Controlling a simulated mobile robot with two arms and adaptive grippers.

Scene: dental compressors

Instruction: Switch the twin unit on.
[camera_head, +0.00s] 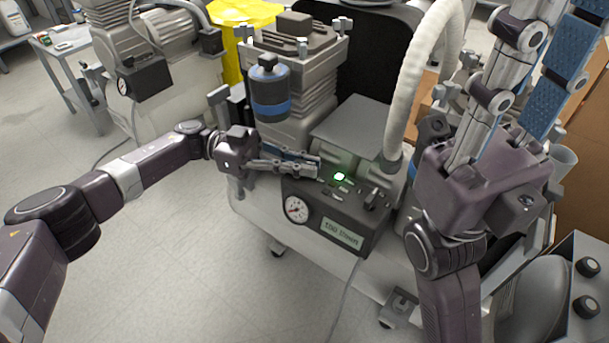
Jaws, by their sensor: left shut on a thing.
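A compressor (295,90) stands in the middle, with a blue-banded canister and a grey control box (330,215) at its front. The box carries a round gauge (296,209), a label plate (341,235), a lit green lamp (339,177) and a small dark lever (372,198). I cannot read the label clearly. My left gripper (318,171) reaches in from the left, its fingers shut at the box's upper left edge, close beside the lamp. The small part between its fingertips is hidden. My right gripper (548,65) points up at the right, fingers apart and empty, tips near the top edge.
A white ribbed hose (425,70) arches just right of the control box. Another compressor (160,75) with its own gauge stands at the left rear. A grey unit with black knobs (587,267) is at the lower right. The floor at lower left is clear.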

